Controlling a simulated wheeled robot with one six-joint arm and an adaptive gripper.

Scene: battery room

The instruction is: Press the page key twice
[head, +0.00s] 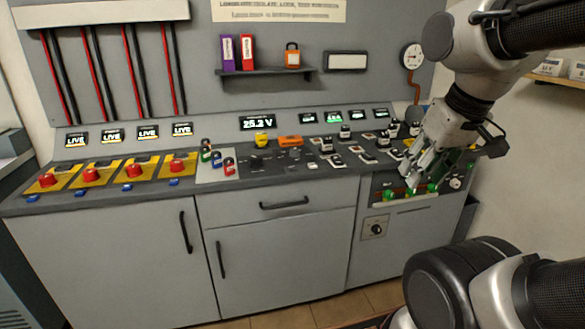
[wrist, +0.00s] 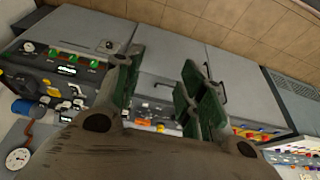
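My gripper (head: 418,172) is over the right end of the console in the head view, pointing down above a small panel with green knobs (head: 389,195). In the wrist view my gripper (wrist: 160,88) shows its two dark green-padded fingers spread apart, with nothing between them. The green knobs also show in the wrist view (wrist: 68,57), left of the fingers, beside a small lit display (wrist: 67,70). I cannot make out which control is the page key; labels are too small to read and my gripper hides part of the right end.
The grey console (head: 275,228) carries several red mushroom buttons (head: 92,174), black-and-white switches, and a large display reading 25.2 V (head: 257,122). An orange device (head: 290,141) and a yellow one (head: 262,139) lie on top. A round gauge (head: 412,56) is on the wall behind.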

